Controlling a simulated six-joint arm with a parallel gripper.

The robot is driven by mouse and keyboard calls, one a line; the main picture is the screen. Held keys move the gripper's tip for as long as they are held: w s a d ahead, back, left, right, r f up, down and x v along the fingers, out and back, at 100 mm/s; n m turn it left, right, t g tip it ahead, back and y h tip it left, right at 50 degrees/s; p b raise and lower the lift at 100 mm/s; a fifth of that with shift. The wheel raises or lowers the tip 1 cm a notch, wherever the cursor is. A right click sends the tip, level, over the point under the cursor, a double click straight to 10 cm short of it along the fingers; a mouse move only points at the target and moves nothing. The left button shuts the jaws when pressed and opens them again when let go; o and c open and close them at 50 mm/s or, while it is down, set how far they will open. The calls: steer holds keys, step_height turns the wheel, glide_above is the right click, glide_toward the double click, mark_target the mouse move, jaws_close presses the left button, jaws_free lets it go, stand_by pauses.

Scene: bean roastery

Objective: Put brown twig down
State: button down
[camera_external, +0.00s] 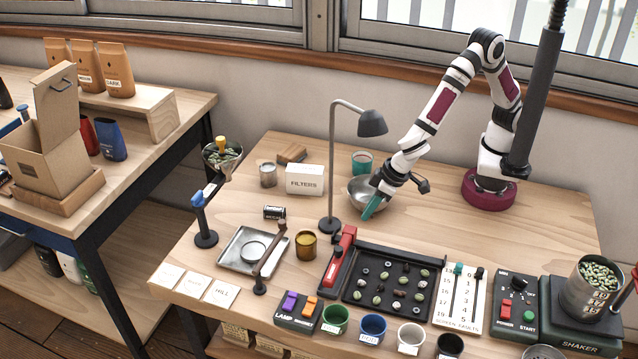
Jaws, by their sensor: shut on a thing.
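My gripper (370,212) has teal fingers pointing down and to the left, just in front of the metal bowl (354,188) on the light wooden table. The fingers look closed together, and they are shut on the brown twig. The twig itself is too small or too hidden between the fingers to make out. I cannot tell how far the fingertips are above the table.
The lamp (333,160) stands left of my gripper. In front lies the black bean tray (392,290) with a red-handled bar (341,258). A gold cup (306,244), white filters box (305,180) and teal cup (362,163) are near. Bare table lies right of my gripper.

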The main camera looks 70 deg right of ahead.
steer(key=d, duration=0.1)
steer(key=w+d+r, duration=0.1)
steer(key=d+r, duration=0.1)
steer(key=d, duration=0.1)
steer(key=shift+w+r, duration=0.25)
steer(key=shift+w, duration=0.05)
steer(key=w+d+r+m+g+h, duration=0.1)
steer(key=d+r+m+h, duration=0.1)
steer(key=d+m, duration=0.35)
steer(key=w+d+r+m+g+h, duration=0.1)
steer(key=d+r+m+h, duration=0.1)
steer(key=d+m, duration=0.35)
glide_toward(369, 197)
steer(key=shift+w+d+f+n, duration=0.2)
steer(key=shift+w+f, duration=0.2)
steer(key=shift+f, duration=0.2)
steer(key=shift+w+d+f+n, duration=0.2)
steer(key=shift+w+f, duration=0.15)
steer(key=shift+f, duration=0.2)
steer(key=c, duration=0.9)
jaws_free()
